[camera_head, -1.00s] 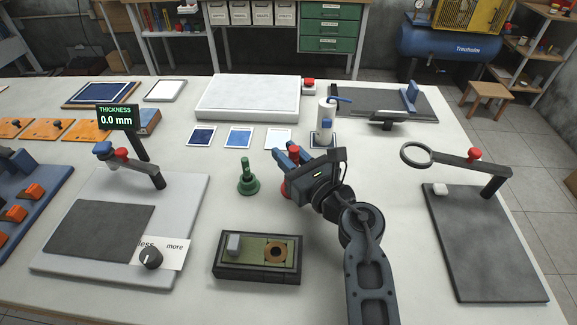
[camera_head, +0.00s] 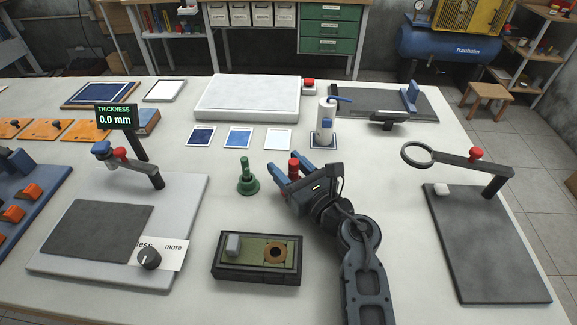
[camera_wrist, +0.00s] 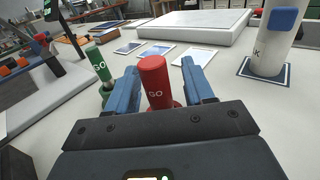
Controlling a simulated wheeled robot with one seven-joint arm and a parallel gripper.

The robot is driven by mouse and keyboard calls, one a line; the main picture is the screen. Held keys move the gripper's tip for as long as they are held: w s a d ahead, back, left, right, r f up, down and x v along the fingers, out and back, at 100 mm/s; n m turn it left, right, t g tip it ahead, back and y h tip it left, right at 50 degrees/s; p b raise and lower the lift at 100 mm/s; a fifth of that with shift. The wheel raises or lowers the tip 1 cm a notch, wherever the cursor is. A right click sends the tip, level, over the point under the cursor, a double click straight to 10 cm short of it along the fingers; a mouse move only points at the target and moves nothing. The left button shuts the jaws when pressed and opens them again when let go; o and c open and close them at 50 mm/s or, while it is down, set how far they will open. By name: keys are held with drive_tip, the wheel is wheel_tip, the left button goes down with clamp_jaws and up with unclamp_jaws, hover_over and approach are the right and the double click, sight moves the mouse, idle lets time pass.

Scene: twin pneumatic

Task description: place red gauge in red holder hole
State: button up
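The red gauge (camera_head: 294,169) stands upright between my fingers. In the wrist view the red gauge (camera_wrist: 156,82) is marked GO, with a red base around its foot. That base is the red holder (camera_wrist: 178,104); it is mostly hidden by my gripper, and the gauge appears seated in it. My gripper (camera_head: 289,168) is open, its blue fingers spread on either side of the gauge. In the wrist view a gap shows by the right finger; contact on the left cannot be told.
A green gauge (camera_head: 246,176) stands on a green base just left of my gripper. A dark fixture box (camera_head: 258,276) lies nearer the front. A white bottle (camera_head: 325,122) with a blue lever stands behind. The thickness stand (camera_head: 125,205) is left; a magnifier stand (camera_head: 480,230) is right.

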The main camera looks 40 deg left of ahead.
drive_tip(key=shift+r, duration=0.2)
drive_tip(key=v, duration=1.1)
drive_tip(key=shift+b, duration=0.3)
drive_tip(key=shift+s+d, duration=0.15)
drive_tip(key=shift+d, duration=0.35)
